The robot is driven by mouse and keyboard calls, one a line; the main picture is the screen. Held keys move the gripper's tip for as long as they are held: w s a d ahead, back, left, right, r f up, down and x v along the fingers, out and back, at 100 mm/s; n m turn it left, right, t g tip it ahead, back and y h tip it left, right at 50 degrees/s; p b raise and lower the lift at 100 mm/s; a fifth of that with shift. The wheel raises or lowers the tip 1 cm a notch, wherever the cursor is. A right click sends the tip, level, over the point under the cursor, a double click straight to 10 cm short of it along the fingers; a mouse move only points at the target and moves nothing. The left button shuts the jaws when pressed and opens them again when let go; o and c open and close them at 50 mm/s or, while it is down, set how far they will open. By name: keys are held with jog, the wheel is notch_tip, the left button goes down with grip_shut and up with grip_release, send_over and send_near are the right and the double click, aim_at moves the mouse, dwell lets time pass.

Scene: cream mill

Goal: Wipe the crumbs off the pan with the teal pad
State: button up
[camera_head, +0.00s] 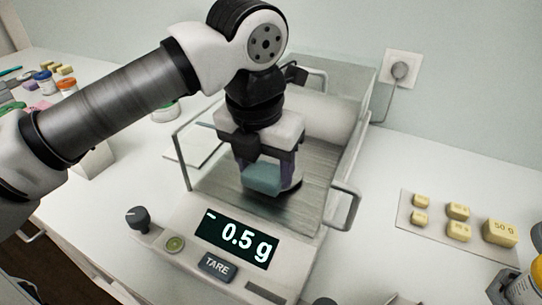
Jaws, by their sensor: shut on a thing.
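The teal pad (262,179) is held between the fingers of my gripper (265,170), which is shut on it. The pad is low over the brushed metal pan (222,188) of the scale, inside its clear shield. I cannot tell whether the pad touches the pan. A dark rounded shape shows just below and right of the pad; it may be shadow or part of the pan. No crumbs can be made out; my gripper and the pad hide the middle of the pan. The scale display (236,240) reads -0.5 g.
Clear shield walls with handles (346,207) stand around the pan, and a pale cylinder (318,120) lies behind it. Yellow weights (499,232) sit on a mat at right. A knob (137,218) and TARE button (217,266) are in front. Small jars (67,86) stand far left.

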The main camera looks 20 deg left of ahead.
jog(key=shift+w+b, duration=0.3)
jog(key=shift+w, duration=0.15)
jog(key=shift+w+d+b, duration=0.15)
jog(key=shift+w+b, duration=0.15)
jog(key=shift+w, duration=2.7)
jog(key=shift+r+p, duration=2)
jog(key=shift+r, duration=1)
notch_tip(320, 180, up, 3)
jog(key=shift+p, duration=1)
